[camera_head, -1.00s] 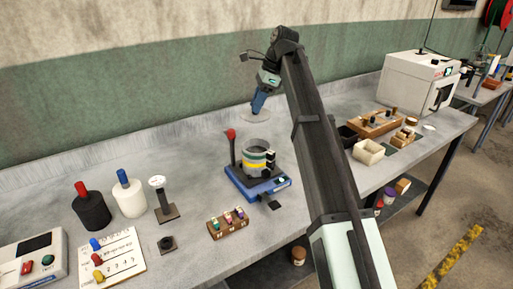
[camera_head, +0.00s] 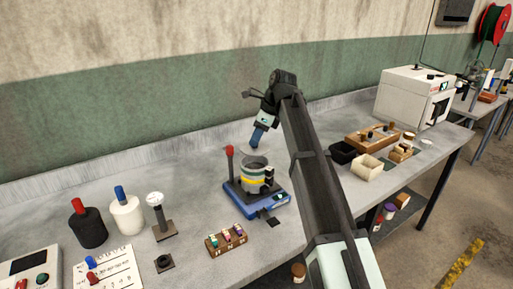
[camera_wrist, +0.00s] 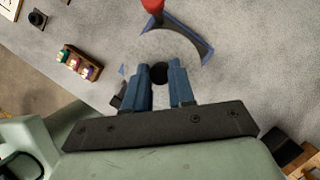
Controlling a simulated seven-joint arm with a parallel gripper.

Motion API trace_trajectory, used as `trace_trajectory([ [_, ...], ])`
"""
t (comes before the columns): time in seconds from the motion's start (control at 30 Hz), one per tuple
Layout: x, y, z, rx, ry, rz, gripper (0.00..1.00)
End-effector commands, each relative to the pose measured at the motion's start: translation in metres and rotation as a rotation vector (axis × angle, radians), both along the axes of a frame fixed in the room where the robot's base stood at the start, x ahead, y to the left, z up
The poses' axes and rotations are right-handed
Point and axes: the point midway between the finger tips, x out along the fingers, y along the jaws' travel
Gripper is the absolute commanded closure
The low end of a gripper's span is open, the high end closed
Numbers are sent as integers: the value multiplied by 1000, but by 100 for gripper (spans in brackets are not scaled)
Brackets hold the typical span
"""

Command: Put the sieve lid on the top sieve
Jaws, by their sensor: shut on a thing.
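My gripper (camera_wrist: 160,90) is shut on the black knob (camera_wrist: 159,73) of the sieve lid, a pale see-through disc (camera_wrist: 175,48). In the head view my gripper (camera_head: 254,143) has its blue fingers pointing down, with the lid just above and behind the sieve stack. The stack of ringed sieves (camera_head: 252,181), with a yellow band, stands on a blue shaker base (camera_head: 262,208). In the wrist view the lid lies over part of the blue base (camera_wrist: 207,47), and the sieve rims cannot be made out. I cannot tell the exact gap between lid and top sieve.
A red-topped post (camera_head: 230,165) rises at the left of the stack, close to the lid. A brown rack with coloured pieces (camera_head: 227,240) stands in front. White and black bottles (camera_head: 126,215) are at left; trays (camera_head: 366,166) and a white oven (camera_head: 412,98) at right.

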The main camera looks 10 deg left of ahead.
Motion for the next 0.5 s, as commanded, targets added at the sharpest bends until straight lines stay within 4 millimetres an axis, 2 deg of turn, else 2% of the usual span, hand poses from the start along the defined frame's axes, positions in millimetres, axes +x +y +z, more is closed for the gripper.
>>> trace_trajectory([
  [0.33, -1, 0, -35, 0, 1, 1, 100],
  [0.5, 0, 0, -38, 0, 0, 2, 100],
])
